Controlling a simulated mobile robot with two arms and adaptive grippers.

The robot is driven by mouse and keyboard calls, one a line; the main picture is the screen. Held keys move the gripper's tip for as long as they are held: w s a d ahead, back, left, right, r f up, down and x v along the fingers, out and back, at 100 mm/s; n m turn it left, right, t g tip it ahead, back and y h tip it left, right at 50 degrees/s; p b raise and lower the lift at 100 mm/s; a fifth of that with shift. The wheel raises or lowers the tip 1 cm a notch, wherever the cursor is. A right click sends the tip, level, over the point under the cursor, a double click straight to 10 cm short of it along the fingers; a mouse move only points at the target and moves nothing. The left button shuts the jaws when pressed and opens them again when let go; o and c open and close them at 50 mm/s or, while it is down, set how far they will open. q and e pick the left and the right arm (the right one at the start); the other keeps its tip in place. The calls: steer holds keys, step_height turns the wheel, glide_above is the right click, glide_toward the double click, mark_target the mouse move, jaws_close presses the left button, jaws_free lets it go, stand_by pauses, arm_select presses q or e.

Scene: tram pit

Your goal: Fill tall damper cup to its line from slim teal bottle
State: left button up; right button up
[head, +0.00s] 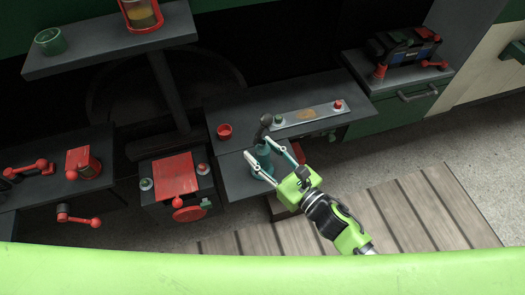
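A slim teal bottle (262,158) stands on the near part of the middle bench. My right gripper (258,147) reaches in from the lower right, its two pale fingers spread on either side of the bottle. I see no clear contact between fingers and bottle. A small red cup (224,131) stands on the bench left of the bottle. A dark green cup (50,42) and a red-framed vessel with amber contents (142,16) stand on the raised shelf at upper left. I cannot tell which of these is the tall damper cup. My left gripper is out of view.
A dark hammer-like thing (264,126) is just behind the bottle. Red-handled devices (83,162) and a red-topped box (176,176) stand at left. A green cabinet (400,98) carries machinery.

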stand_by(0.4)
steer(key=b+v, duration=0.1)
steer(key=v, duration=1.2)
steer(key=shift+s+d, duration=0.3)
steer(key=shift+r, duration=0.15)
steer(key=w+d+f+m+g+h, duration=0.1)
steer(key=d+f+m+h, duration=0.25)
steer(key=f+m, duration=0.45)
steer(key=w+d+f+m+h, duration=0.15)
steer(key=d+f+m, duration=0.35)
steer(key=f, duration=0.6)
steer(key=s+d+f+m+g+h, duration=0.2)
steer(key=s+d+f+m, duration=0.15)
steer(key=f+m, duration=0.35)
steer(key=s+d+f+m+g+h, duration=0.25)
steer(key=s+f+m, duration=0.25)
steer(key=f, duration=0.4)
steer(key=s+f+m+g+h, duration=0.1)
steer(key=s+f+m+g, duration=0.2)
steer(key=s+f+m, duration=0.4)
steer(key=s+f+m+g, duration=0.4)
steer(key=s+f+m, duration=0.4)
steer(key=s, duration=0.8)
steer(key=shift+d+m+h, duration=0.25)
steer(key=shift+m+h, duration=0.1)
steer(key=shift+m, duration=0.55)
